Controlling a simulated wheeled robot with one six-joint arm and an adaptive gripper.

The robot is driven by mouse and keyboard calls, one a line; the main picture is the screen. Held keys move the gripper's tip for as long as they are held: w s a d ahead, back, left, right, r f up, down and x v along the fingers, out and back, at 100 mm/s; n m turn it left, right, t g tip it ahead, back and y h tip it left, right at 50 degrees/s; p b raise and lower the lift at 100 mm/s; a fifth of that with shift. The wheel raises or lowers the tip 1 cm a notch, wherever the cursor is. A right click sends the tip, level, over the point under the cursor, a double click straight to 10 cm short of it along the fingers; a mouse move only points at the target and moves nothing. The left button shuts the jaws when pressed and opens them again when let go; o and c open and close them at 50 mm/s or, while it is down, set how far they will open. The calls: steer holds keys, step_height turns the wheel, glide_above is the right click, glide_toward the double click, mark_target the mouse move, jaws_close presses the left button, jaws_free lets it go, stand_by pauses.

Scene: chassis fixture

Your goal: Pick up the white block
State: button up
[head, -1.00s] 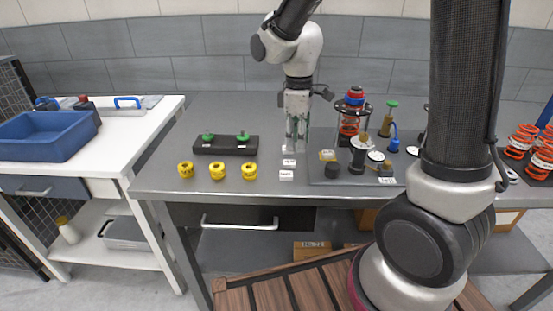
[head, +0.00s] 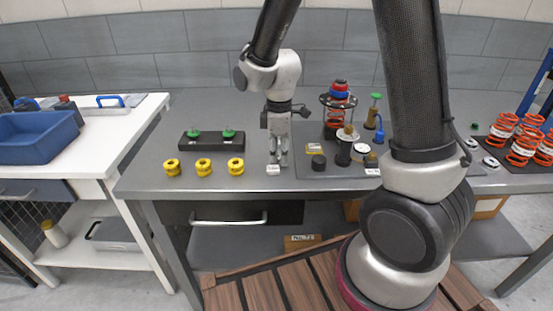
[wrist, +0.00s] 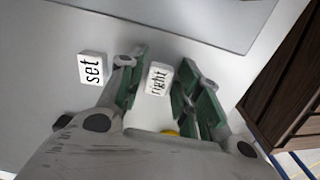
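A small white block lettered "right" (wrist: 158,79) lies on the grey table; in the wrist view it shows between my fingers, with a gap on each side. A white block also shows just below my fingertips in the head view (head: 273,169). A second white block lettered "set" (wrist: 91,69) lies left of my fingers in the wrist view; in the head view it seems hidden behind my gripper. My gripper (head: 278,161) points down with its fingers apart and holds nothing. Its green-sided fingers also show in the wrist view (wrist: 160,66).
Several yellow rings (head: 204,167) and a black holder with green knobs (head: 212,141) stand left of my gripper. A dark mat (head: 330,171) with a black cylinder (head: 318,162) and other parts lies close on the right. The table's front edge is near.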

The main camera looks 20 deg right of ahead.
steer(key=c, duration=0.6)
steer(key=shift+r, duration=0.1)
